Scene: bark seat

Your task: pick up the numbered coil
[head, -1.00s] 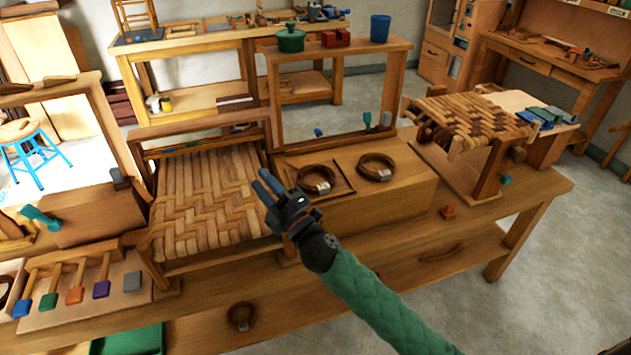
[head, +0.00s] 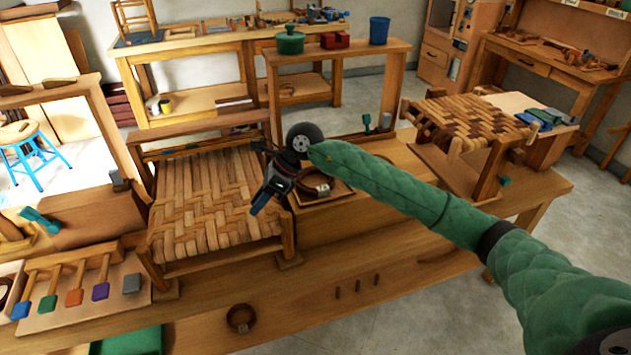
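A dark brown coil (head: 318,186) with a pale tag lies in a shallow tray (head: 338,196) on the wooden box right of the woven seat. My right arm and gripper partly cover it. No number on the tag is readable. A second coil on that box is hidden behind my green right arm. Another brown coil (head: 240,318) lies on the lower shelf. My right gripper (head: 258,208) hangs over the right part of the woven seat (head: 205,195), left of the tray, fingers angled down and left. Its finger gap is unclear. My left gripper is out of view.
A second woven stool (head: 470,120) stands at the right end of the bench. A rack of colored-tip tools (head: 75,285) lies at the left. The box top (head: 405,160) beyond my arm looks partly clear.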

